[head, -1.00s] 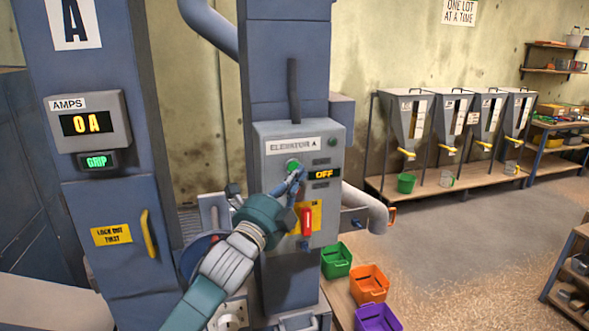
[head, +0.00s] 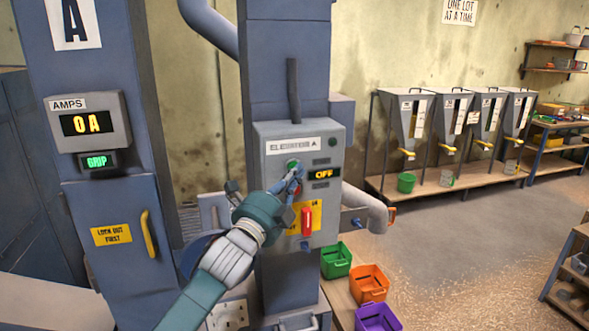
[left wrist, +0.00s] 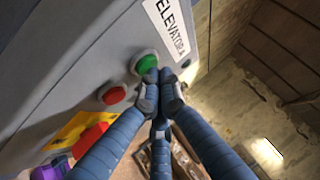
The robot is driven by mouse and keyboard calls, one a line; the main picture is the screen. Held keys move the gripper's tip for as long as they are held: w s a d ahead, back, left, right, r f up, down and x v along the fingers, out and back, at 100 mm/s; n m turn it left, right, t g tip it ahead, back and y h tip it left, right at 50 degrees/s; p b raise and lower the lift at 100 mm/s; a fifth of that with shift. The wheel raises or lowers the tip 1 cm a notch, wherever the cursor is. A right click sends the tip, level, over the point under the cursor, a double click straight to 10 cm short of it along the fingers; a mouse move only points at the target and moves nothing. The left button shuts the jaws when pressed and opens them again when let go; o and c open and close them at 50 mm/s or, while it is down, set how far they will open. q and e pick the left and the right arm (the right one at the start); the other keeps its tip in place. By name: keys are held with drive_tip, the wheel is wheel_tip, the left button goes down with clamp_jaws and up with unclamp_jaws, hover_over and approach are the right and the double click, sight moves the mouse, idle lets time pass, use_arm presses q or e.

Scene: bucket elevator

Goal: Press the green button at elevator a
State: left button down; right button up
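The grey elevator A control box (head: 268,190) stands in the middle of the head view. Its green button (head: 292,163) is at the upper left, under the "ELEVATOR A" label, beside an "OFF" display (head: 324,174). My left gripper (head: 298,172) is at the button, with its fingertips together and nothing seen between them. In the left wrist view, the fingertips (left wrist: 160,76) overlap the lower right edge of the green button (left wrist: 144,61); I cannot tell whether they touch it. A red button (left wrist: 112,95) sits beside it. My right gripper is not in view.
A red lever (head: 306,222) on a yellow plate is below the gripper. A grey pipe (head: 365,208) juts out right of the box. Green (head: 336,262), orange (head: 369,285) and purple (head: 379,318) bins stand below. The floor to the right is open.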

use_arm(q)
drive_tip(key=shift+w+a, duration=0.1)
drive_tip(key=shift+w, duration=0.15)
idle(0.4)
drive_tip(key=shift+s, duration=0.1)
drive_tip(key=shift+s+d+p, duration=0.25)
drive_tip(key=shift+s+p, duration=0.05)
drive_tip(key=shift+s, duration=0.4)
drive_tip(key=shift+s, duration=0.1)
drive_tip(key=s, duration=0.1)
drive_tip(key=s+d, duration=0.1)
drive_tip(key=s, duration=0.1)
drive_tip(key=s+p, duration=0.1)
drive_tip(key=shift+s+d, duration=0.3)
idle(0.4)
